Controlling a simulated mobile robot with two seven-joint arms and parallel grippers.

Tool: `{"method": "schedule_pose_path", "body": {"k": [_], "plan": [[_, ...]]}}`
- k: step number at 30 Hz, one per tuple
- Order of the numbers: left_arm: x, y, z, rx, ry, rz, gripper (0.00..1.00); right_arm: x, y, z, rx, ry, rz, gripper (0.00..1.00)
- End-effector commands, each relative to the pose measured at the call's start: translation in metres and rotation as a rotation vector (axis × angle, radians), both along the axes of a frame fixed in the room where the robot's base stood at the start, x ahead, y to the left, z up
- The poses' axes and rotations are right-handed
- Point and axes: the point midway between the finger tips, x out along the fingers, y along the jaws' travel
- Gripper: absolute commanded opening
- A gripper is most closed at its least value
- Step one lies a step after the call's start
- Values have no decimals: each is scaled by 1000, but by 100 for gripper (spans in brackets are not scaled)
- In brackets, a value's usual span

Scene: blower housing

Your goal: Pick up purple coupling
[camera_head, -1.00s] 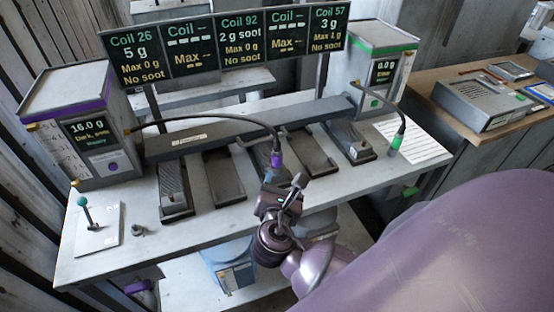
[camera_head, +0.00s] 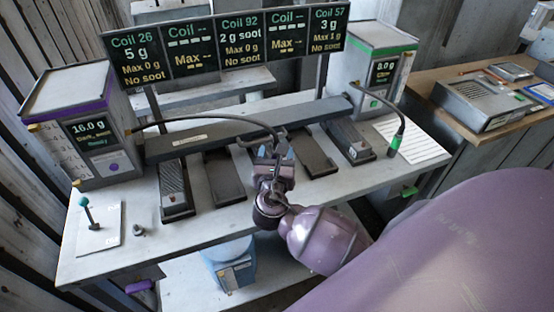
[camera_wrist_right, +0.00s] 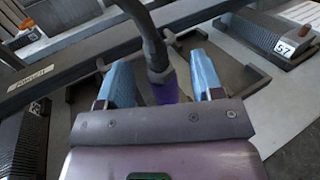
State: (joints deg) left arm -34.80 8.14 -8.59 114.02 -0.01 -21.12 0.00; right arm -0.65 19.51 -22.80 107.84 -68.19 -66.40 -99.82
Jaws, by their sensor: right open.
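The purple coupling (camera_wrist_right: 165,88) hangs at the end of a dark hose (camera_wrist_right: 150,42) in the right wrist view. It stands between the two blue fingers of my right gripper (camera_wrist_right: 163,78), which is open, with a visible gap on each side. Its lower end is hidden behind the gripper body. In the head view my right gripper (camera_head: 270,152) is over the middle of the bench and hides the coupling. The hose (camera_head: 205,118) runs to it from the purple-striped dispenser (camera_head: 75,125). My left gripper is not in view.
Several dark coil trays (camera_head: 224,176) line the bench, with a grey bar (camera_head: 190,140) behind them. A green-striped dispenser (camera_head: 372,65) with a green coupling (camera_head: 395,145) is at the right. A teal-knobbed lever (camera_head: 88,212) stands at the left. The bench front is mostly clear.

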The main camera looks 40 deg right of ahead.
Motion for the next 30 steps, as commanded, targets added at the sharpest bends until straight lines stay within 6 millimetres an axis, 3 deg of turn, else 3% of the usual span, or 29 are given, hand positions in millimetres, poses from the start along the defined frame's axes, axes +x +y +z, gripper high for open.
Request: {"method": "schedule_pose_path", "body": {"k": [6,15,27,30], "plan": [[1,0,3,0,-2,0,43,19,-17,0,0,0,-1,60],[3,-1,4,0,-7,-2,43,23,-19,0,1,1,0,60],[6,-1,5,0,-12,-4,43,22,-19,0,1,1,0,2],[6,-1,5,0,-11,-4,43,22,-19,0,1,0,0,0]]}}
